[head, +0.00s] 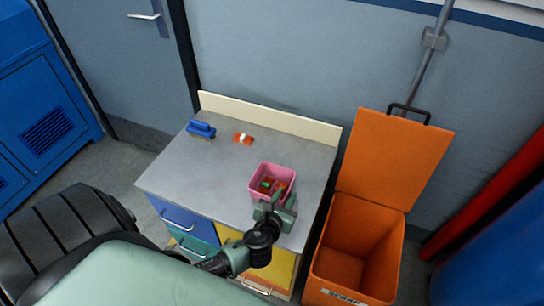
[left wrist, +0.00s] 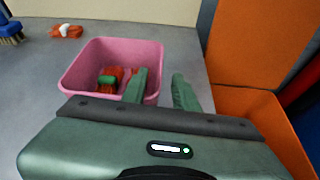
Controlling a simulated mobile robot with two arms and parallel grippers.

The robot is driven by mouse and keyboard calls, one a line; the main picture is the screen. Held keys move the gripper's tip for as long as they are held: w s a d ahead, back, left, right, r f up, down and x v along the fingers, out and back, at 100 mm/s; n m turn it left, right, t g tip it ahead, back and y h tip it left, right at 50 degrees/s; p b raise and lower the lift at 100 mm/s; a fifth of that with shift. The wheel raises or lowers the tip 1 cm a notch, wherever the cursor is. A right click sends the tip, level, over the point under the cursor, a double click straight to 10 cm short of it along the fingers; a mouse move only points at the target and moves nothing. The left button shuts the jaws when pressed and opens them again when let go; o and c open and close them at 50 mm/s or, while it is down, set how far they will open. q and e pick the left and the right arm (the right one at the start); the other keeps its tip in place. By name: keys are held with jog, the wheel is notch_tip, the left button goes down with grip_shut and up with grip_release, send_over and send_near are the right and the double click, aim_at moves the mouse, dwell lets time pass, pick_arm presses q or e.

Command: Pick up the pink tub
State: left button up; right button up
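The pink tub (head: 257,189) stands upright near the right front of the grey-topped cabinet. Red and green items lie in it, and they also show in the left wrist view (left wrist: 108,77). My left gripper (head: 279,197) is at the tub's near right side. In the left wrist view its two fingers (left wrist: 160,90) are apart, with the right wall of the pink tub (left wrist: 112,52) between them. One finger is inside the tub and the other is outside; a gap shows beside the wall. My right gripper is not in view.
A blue brush (head: 201,129) and an orange-and-white item (head: 243,138) lie at the back left of the cabinet top (head: 200,170). An open orange bin (head: 358,250) stands close on the right, its lid (head: 395,155) raised. The cabinet top's middle is clear.

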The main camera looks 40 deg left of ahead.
pick_arm(q)
jog(key=b+x, duration=0.2)
jog(key=x, duration=0.2)
jog(key=shift+w+f, duration=0.15)
jog(key=shift+w, duration=0.15)
jog(key=shift+s, duration=0.1)
jog(key=shift+c, duration=0.6)
grip_shut()
dwell(0.5)
